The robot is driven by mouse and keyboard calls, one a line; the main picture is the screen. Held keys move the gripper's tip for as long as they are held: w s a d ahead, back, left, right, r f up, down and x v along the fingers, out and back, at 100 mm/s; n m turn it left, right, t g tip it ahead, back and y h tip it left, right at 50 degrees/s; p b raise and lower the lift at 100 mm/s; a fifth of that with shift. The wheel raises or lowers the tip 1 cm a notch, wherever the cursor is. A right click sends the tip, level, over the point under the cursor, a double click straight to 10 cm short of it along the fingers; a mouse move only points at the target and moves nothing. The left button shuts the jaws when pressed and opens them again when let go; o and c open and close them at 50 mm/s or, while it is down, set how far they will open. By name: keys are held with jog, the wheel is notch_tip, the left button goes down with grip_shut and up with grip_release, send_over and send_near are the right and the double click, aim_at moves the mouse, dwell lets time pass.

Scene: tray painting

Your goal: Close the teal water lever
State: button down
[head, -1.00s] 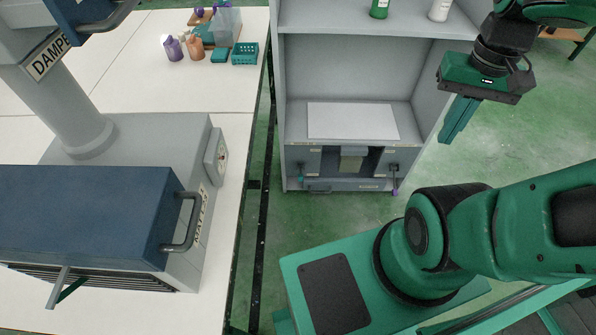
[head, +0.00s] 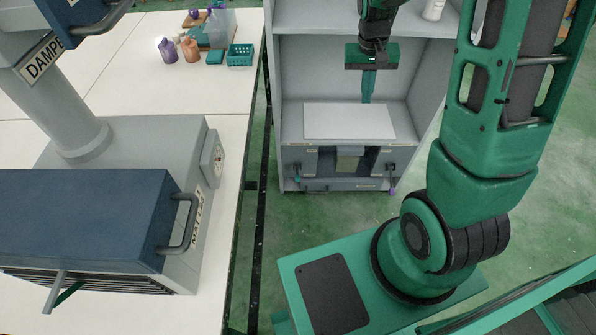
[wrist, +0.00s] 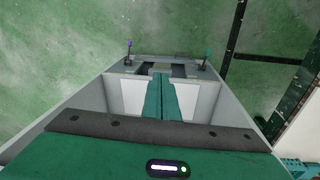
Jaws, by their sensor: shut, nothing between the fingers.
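The teal water lever (head: 297,179) is a small teal-tipped handle on the left of the grey booth's lower front panel. It also shows in the wrist view (wrist: 208,54), at the upper right. A purple-tipped lever (head: 392,192) sits on the right of the same panel, and at the upper left in the wrist view (wrist: 129,44). My gripper (head: 368,100) points down in front of the booth's upper opening, above the panel and right of the teal lever. Its teal fingers (wrist: 161,78) are together and empty, well apart from both levers.
A white board (head: 349,121) lies on the booth's floor. A blue and grey oven (head: 85,215) stands on the white table (head: 225,150) at left. Bottles and a teal basket (head: 240,55) are at the table's back. The green floor is clear in front of the booth.

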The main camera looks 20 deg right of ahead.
jog(key=w+a+f, duration=0.4)
jog(key=w+f, duration=0.1)
jog(key=f, duration=0.3)
jog(key=w+a+f, duration=0.3)
jog(key=w+f, duration=0.2)
jog(key=f, duration=0.3)
jog(key=n+y, duration=0.1)
send_over(298, 176)
jog(key=w, duration=0.1)
notch_tip(298, 176, down, 16)
jog(key=shift+w+f+t, duration=0.15)
jog(key=shift+t, duration=0.15)
jog(key=shift+d+f, duration=0.1)
jog(key=shift+d, duration=0.05)
jog(key=f, duration=1)
jog(key=shift+w+d, duration=0.1)
jog(key=shift+w, duration=0.15)
jog(key=shift+s+a+f, duration=0.1)
jog(key=shift+s+f, duration=0.2)
jog(key=shift+f, duration=0.2)
jog(key=shift+s+a+f, duration=0.1)
jog(key=shift+s+f, duration=0.2)
jog(key=shift+f, duration=0.2)
jog(key=shift+s+a+f, duration=0.1)
jog(key=shift+s+f, duration=0.2)
jog(key=shift+f, duration=0.3)
